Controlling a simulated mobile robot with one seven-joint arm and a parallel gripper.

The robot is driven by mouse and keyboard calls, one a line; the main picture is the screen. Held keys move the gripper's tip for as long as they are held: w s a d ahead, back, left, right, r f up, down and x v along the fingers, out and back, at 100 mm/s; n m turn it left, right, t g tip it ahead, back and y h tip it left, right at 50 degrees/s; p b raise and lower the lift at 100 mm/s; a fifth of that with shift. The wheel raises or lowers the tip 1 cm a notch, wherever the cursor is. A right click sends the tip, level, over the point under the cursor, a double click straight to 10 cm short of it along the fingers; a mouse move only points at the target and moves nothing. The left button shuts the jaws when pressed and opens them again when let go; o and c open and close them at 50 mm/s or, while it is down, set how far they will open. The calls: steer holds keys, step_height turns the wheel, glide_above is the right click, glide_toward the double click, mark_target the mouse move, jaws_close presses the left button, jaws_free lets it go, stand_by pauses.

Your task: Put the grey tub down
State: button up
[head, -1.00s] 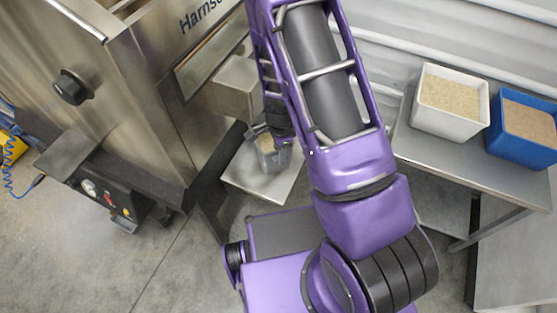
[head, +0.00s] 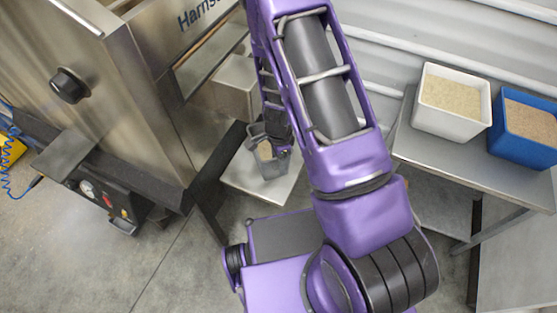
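The small grey tub (head: 273,168) shows in the head view, low on or just over a small metal plate (head: 262,190) below the machine's spout. Brownish material shows inside its rim. My gripper (head: 264,142) is at the tub's top, with dark finger parts beside the rim. The fingers are small and partly covered by my purple arm, so I cannot tell whether they press on the tub or stand apart from it.
The steel hopper machine (head: 130,100) fills the left, with its boxy spout (head: 237,88) close to my gripper. On the right, a metal table (head: 470,165) bears a white bin (head: 450,122) and a blue bin (head: 520,145). The plate's front part is bare.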

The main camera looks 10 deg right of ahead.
step_height(320, 180, up, 12)
steer(key=p, duration=0.3)
steer(key=shift+r, duration=0.15)
stand_by(0.6)
